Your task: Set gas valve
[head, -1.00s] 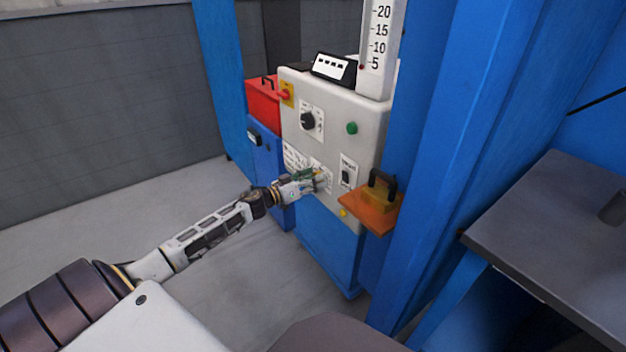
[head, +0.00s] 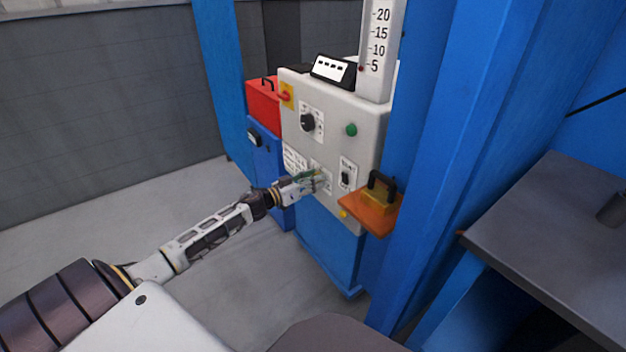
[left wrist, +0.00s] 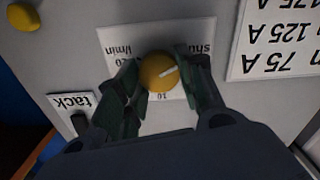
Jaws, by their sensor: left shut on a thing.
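The gas valve is a round yellow knob (left wrist: 157,72) with a white pointer line, on a white label (left wrist: 190,38) with partly readable marks such as "shut", "10", "20" and "l/min". My left gripper (left wrist: 160,82) is shut on the knob, one finger on each side, in the left wrist view. In the head view my left gripper (head: 318,181) reaches the lower part of the grey control panel (head: 345,215) and hides the knob. My right gripper is not in view.
A black dial (head: 307,122), a green button (head: 351,130) and a switch (head: 346,175) are on the panel. An orange shelf with a black handle (head: 370,212) juts out right of my gripper. A blue post (head: 440,150) and dark table (head: 550,230) stand further right.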

